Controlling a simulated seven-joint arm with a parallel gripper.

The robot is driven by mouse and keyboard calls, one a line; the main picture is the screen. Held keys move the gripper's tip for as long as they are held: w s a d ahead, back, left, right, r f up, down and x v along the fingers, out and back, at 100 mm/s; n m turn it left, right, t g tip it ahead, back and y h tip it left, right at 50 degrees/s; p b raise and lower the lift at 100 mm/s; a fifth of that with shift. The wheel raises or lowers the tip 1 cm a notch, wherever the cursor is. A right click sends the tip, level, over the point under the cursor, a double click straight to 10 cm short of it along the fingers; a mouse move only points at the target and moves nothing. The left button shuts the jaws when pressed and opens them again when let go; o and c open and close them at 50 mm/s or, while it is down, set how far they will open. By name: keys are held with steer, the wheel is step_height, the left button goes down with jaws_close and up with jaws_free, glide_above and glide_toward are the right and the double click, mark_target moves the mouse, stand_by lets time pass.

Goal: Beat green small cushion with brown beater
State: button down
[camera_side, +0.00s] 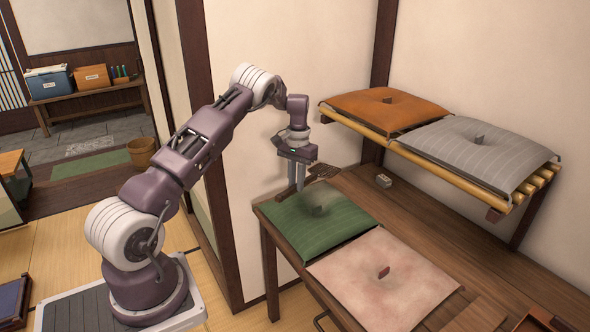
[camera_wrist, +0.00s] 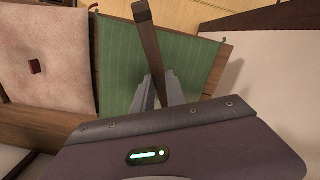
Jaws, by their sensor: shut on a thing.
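The green small cushion (camera_side: 297,222) lies on the wooden table at its left end. In the wrist view the green cushion (camera_wrist: 120,70) fills the area behind the fingers. My gripper (camera_side: 298,185) is above the cushion's far side, pointing down. It is shut on the handle of the brown beater (camera_side: 322,172). In the wrist view the brown handle (camera_wrist: 148,40) runs up from between my fingers (camera_wrist: 160,95). I cannot tell whether the beater touches the cushion.
A pink cushion (camera_side: 365,290) lies in front of the green one on the table (camera_side: 440,235). An orange cushion (camera_side: 365,108) and a grey striped cushion (camera_side: 475,160) rest on a slatted wall shelf (camera_side: 375,137) at right.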

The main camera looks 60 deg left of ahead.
steer(key=f, duration=0.2)
steer(key=shift+w+a+f+g, duration=0.15)
steer(key=shift+w+f+g, duration=0.15)
steer(key=shift+f, duration=0.1)
steer(key=r, duration=0.2)
steer(key=s+r+t, duration=0.1)
steer(key=r, duration=0.2)
steer(key=r+t, duration=0.1)
steer(key=r, duration=0.2)
steer(key=shift+s+d+r+y, duration=0.2)
steer(key=shift+s+d+y, duration=0.05)
steer(key=shift+d+y, duration=0.05)
steer(key=s+d+r+m, duration=0.1)
steer(key=s+d, duration=0.2)
steer(key=d, duration=0.5)
steer(key=s+d+m, duration=0.2)
steer(key=s+d, duration=0.1)
steer(key=d, duration=0.6)
steer(key=s+d+r+m, duration=0.1)
steer(key=s+d+m, duration=0.1)
steer(key=d, duration=0.7)
steer(key=shift+s+d+r, duration=0.2)
steer(key=shift+s+r, duration=0.15)
steer(key=shift+s, duration=0.55)
